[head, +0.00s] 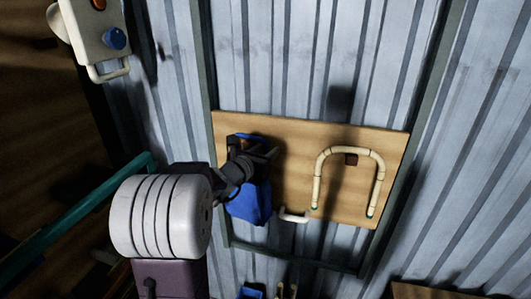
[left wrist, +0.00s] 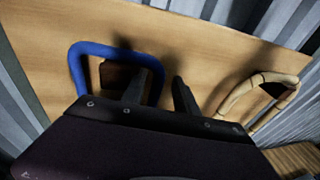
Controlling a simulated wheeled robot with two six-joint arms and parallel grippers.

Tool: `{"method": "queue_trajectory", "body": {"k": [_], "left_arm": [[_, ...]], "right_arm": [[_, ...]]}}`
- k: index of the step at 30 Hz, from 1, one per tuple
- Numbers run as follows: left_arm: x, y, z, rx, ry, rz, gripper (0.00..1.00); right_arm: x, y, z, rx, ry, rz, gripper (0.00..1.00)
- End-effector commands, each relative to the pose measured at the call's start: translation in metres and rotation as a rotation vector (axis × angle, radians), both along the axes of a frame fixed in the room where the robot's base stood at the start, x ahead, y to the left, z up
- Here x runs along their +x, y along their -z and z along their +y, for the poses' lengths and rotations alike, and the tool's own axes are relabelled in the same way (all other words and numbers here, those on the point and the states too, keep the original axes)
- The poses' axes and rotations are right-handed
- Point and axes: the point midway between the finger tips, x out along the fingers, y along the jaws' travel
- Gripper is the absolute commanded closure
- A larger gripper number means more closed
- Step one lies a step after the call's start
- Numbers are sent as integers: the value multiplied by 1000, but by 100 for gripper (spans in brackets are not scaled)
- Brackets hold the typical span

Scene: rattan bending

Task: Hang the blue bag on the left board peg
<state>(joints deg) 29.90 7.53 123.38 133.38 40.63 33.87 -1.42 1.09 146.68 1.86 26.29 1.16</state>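The blue bag (head: 248,203) is at the left side of the wooden board (head: 300,133), partly hidden behind my left gripper (head: 266,158). In the left wrist view, its blue handle (left wrist: 103,49) arches above and around a dark brown peg (left wrist: 113,76). Whether the handle rests on the peg I cannot tell. My left gripper's two fingers (left wrist: 160,88) are apart. One finger shows inside the handle loop, the other to its right, with one side of the handle between them and gaps beside it. My right gripper is not in view.
A cream bent rattan piece (head: 350,149) is on the board's right half, around another dark peg (head: 351,160). A short white hook-shaped piece (head: 293,216) is at the board's lower edge. A control box (head: 96,33) is at upper left. Corrugated metal wall (head: 290,60) stands behind.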

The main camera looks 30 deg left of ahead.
Motion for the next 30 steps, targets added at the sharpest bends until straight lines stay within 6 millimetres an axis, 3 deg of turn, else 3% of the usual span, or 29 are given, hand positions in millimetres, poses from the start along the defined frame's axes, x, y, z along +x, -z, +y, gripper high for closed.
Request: {"method": "queue_trajectory", "body": {"k": [9, 18, 30], "left_arm": [[-44, -5, 0, 4, -6, -4, 60], [-84, -13, -2, 3, -4, -2, 60], [-88, -14, -3, 1, 0, 0, 60]], "right_arm": [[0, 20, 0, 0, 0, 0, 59], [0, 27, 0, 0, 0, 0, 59], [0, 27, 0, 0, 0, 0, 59]]}}
